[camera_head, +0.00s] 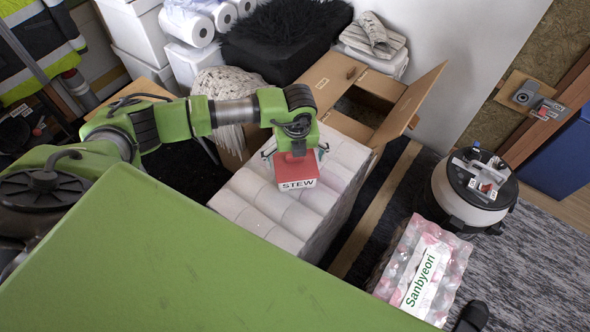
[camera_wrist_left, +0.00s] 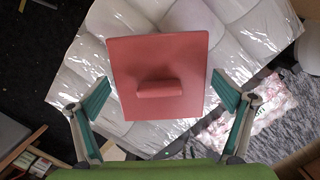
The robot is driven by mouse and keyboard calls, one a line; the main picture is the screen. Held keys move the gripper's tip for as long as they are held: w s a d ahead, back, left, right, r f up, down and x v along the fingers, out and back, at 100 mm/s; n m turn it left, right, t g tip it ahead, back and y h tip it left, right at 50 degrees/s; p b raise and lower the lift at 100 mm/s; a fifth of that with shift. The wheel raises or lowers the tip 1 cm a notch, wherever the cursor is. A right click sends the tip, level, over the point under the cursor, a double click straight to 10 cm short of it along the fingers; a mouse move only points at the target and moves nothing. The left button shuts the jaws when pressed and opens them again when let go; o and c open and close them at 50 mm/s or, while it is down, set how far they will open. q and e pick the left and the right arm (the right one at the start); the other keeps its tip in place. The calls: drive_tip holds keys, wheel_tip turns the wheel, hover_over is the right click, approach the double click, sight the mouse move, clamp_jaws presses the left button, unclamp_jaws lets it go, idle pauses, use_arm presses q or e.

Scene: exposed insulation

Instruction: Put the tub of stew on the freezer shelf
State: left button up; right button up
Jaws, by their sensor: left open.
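The tub of stew (camera_head: 297,171) is a red-lidded box with a white band reading STEW. It sits on top of a plastic-wrapped stack of white rolls (camera_head: 262,205). In the left wrist view its square red lid (camera_wrist_left: 128,52) with a raised handle (camera_wrist_left: 160,88) fills the middle. My left gripper (camera_wrist_left: 162,105) is open above the tub, with one teal-padded finger on each side of the lid and gaps showing between pads and lid. In the head view the left gripper (camera_head: 296,150) is over the tub and partly hides it. No freezer shelf is recognisable. My right gripper is not in view.
An open cardboard box (camera_head: 385,103) stands behind the rolls. A wrapped Sanbyeori bottle pack (camera_head: 424,270) and a round white machine (camera_head: 468,193) stand on the right. A black fluffy item (camera_head: 285,35) and paper rolls (camera_head: 187,25) are at the back.

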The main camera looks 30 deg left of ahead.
sight(295, 164)
use_arm(q)
drive_tip(key=f, duration=0.1)
drive_tip(key=f+b, duration=0.2)
drive_tip(key=f, duration=0.1)
drive_tip(key=shift+w+a, duration=0.2)
drive_tip(key=shift+w, duration=0.1)
drive_tip(key=shift+r, duration=0.1)
drive_tip(key=c, duration=1.5)
drive_tip(key=shift+c, duration=1.1)
drive_tip(key=shift+r, duration=0.15)
